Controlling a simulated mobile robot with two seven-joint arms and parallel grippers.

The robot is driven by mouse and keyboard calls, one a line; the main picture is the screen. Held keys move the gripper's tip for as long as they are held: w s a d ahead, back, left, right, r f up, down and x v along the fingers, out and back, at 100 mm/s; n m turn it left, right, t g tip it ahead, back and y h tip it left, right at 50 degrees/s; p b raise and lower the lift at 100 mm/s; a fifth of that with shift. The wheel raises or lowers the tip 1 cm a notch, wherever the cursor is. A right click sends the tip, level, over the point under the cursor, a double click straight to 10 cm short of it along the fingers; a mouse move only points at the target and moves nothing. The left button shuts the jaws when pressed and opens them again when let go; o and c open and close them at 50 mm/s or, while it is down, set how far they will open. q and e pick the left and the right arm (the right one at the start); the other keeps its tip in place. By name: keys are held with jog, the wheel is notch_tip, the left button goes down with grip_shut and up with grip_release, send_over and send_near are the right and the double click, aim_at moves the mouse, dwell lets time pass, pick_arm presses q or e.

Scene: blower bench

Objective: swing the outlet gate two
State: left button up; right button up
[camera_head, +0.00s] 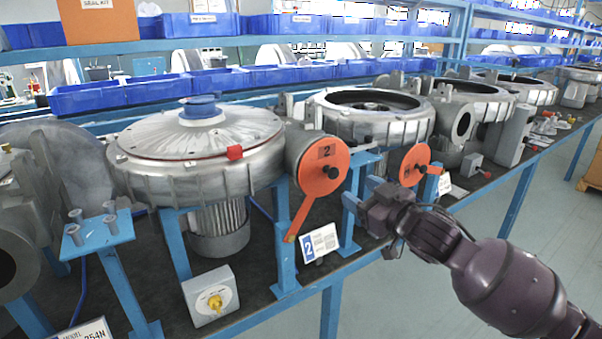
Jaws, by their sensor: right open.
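Outlet gate two is an orange disc (318,180) marked "2" with a black knob at its right. It sits over the outlet at the right side of a large grey blower (190,150). A narrow orange arm (301,217) slants down and left from the disc to a yellowish end. My right gripper (369,196) is open and apart from the disc, to its right and slightly lower, near a blue bracket. Its fingers are small and partly hard to make out. My left gripper is not in view.
A second orange gate (414,165) sits on the neighbouring blower (375,115). A card marked 2 (320,243) stands below gate two. A grey box with a yellow knob (211,295) is at the bench front. A blue bracket post (352,190) stands between the gates. Blue bins (120,92) line the back.

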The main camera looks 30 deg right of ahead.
aim_at(335, 175)
jog(key=shift+m, duration=0.3)
jog(key=w, duration=1)
jog(key=shift+w+f, duration=0.15)
grip_shut()
